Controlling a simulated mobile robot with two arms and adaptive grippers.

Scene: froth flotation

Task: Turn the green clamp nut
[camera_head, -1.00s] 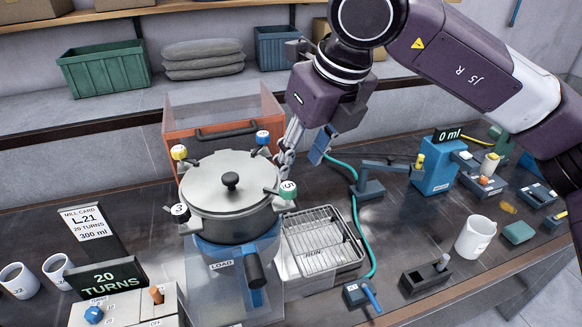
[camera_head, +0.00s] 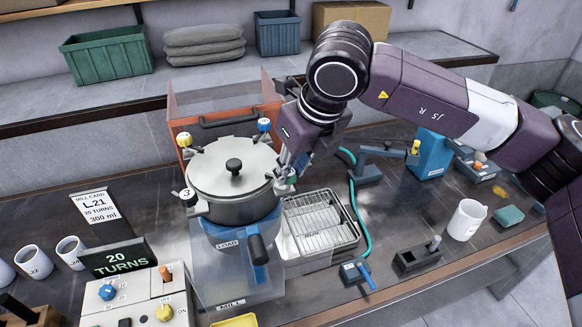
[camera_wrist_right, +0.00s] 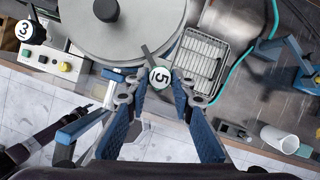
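The green clamp nut, marked 5, sits at the right front of the round grey lid (camera_head: 235,165) of the mill pot. In the right wrist view the nut (camera_wrist_right: 160,77) shows its white numbered top between the fingertips of my right gripper (camera_wrist_right: 160,92). The fingers are apart, one on each side, with visible gaps to the nut. In the head view my right gripper (camera_head: 287,177) is at the lid's right edge and mostly covers the nut. Blue and dark parts at the wrist view's left edge seem to be my left gripper; its opening is unclear.
Other clamp nuts are yellow (camera_head: 183,140), blue (camera_head: 264,125) and black-sided, marked 3 (camera_head: 188,193). A wire rack tray (camera_head: 322,222) lies right of the mill, near a green hose (camera_head: 360,220). A white mug (camera_head: 466,220) stands farther right. An orange guard (camera_head: 173,105) stands behind.

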